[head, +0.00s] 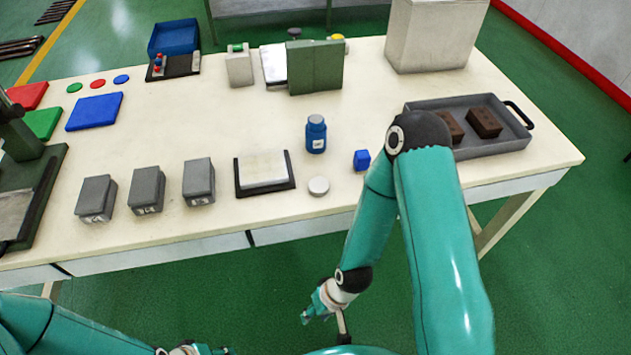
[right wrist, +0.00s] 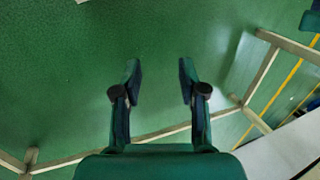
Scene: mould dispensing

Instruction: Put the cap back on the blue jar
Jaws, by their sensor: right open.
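The blue jar (head: 316,138) stands upright near the middle of the table, with a white label and a greyish top; I cannot tell whether its mouth is open. A pale round cap (head: 318,186) lies flat on the table in front of it, close to the front edge. My right gripper (head: 320,304) is low in front of the table, away from both jar and cap. In the right wrist view its two fingers are apart and empty (right wrist: 160,75) above the green floor. My left gripper (head: 195,350) shows only partly at the bottom edge.
A blue cube (head: 362,160) sits right of the cap. A scale-like plate (head: 264,170) lies to its left. A grey tray (head: 514,140) with brown blocks is at the right. Several grey blocks stand front left. A green box (head: 316,66) stands behind the jar.

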